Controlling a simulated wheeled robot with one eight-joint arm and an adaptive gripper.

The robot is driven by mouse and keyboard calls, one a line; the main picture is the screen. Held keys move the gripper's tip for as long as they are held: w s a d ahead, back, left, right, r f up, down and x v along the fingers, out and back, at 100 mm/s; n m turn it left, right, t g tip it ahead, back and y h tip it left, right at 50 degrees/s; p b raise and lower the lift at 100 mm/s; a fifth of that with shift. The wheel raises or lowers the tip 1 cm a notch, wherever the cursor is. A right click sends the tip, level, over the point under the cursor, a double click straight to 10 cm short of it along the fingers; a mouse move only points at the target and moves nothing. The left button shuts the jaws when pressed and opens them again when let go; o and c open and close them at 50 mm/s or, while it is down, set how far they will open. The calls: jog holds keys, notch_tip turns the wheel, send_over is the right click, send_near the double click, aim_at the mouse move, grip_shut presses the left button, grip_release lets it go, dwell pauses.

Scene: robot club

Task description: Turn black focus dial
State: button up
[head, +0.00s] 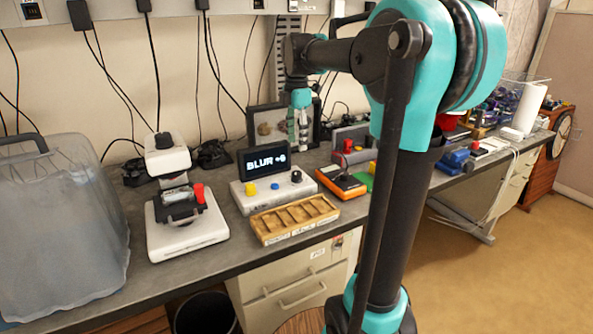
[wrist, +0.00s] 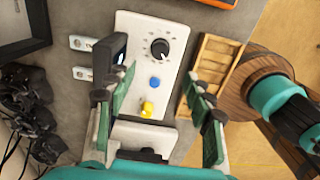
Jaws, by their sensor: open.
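The black focus dial (head: 296,177) is a round knob at the right end of a white control box (head: 240,203). A black screen (head: 263,158) behind the box reads "BLUR" with a partly unclear number. A blue button (head: 275,187) and a yellow knob (head: 250,189) sit left of the dial. My gripper (wrist: 159,72) is open and empty, pointing down over the box. In the head view my gripper (head: 302,138) hangs above and behind the dial.
A wooden compartment tray (head: 265,235) lies in front of the box. A white microscope-like device (head: 185,235) with a red knob stands left. An orange-and-black device (head: 342,182) stands right. A dark frame (head: 266,115) leans at the back. A grey translucent container (head: 60,225) fills the far left.

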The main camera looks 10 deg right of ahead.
aim_at(297, 172)
notch_tip(297, 172, down, 11)
jog(key=shift+f, duration=0.1)
dwell(0.3)
jog(key=c, duration=1.2)
